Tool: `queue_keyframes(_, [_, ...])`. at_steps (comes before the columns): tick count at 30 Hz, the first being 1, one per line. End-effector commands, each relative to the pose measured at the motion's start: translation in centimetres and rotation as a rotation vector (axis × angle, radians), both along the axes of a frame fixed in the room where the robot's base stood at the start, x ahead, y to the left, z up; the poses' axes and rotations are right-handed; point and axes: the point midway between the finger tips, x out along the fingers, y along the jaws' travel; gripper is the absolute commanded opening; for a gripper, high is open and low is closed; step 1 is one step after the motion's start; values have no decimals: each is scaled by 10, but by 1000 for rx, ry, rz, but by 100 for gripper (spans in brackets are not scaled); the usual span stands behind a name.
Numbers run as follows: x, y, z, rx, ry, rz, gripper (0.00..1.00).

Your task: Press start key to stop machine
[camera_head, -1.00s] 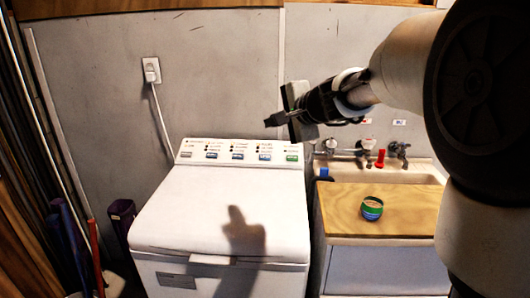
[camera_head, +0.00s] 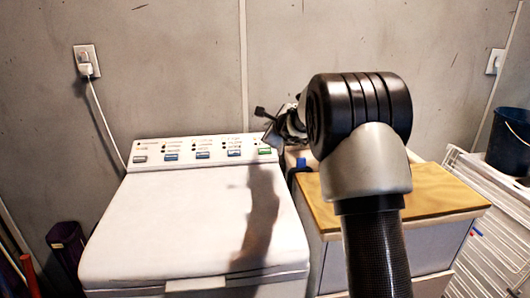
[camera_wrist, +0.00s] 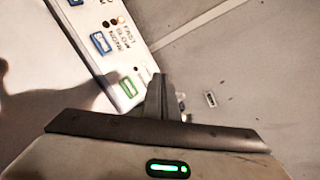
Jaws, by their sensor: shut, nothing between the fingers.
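A white top-loading washing machine (camera_head: 195,230) stands against the wall with its lid closed. Its control panel (camera_head: 190,151) has a row of blue and grey keys and one green-marked key (camera_head: 265,151) at the right end. The green key also shows in the wrist view (camera_wrist: 128,87), next to my fingers. My gripper (camera_wrist: 160,82) is shut and empty, close to the panel's right end. I cannot tell whether the fingertips touch the panel. In the head view my arm partly hides my gripper (camera_head: 271,134).
Right of the machine is a sink cabinet with a wooden board (camera_head: 435,193), partly hidden by my arm. A dark bucket (camera_head: 508,140) stands on white slatted shelving at the far right. A wall outlet (camera_head: 87,60) with a cord is above the machine's left.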

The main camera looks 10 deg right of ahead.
Motion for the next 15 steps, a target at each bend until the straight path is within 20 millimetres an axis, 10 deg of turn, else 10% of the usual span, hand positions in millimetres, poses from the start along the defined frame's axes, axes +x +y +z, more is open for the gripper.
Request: queue_keyframes(15, [7, 0, -21, -2, 1, 2, 0])
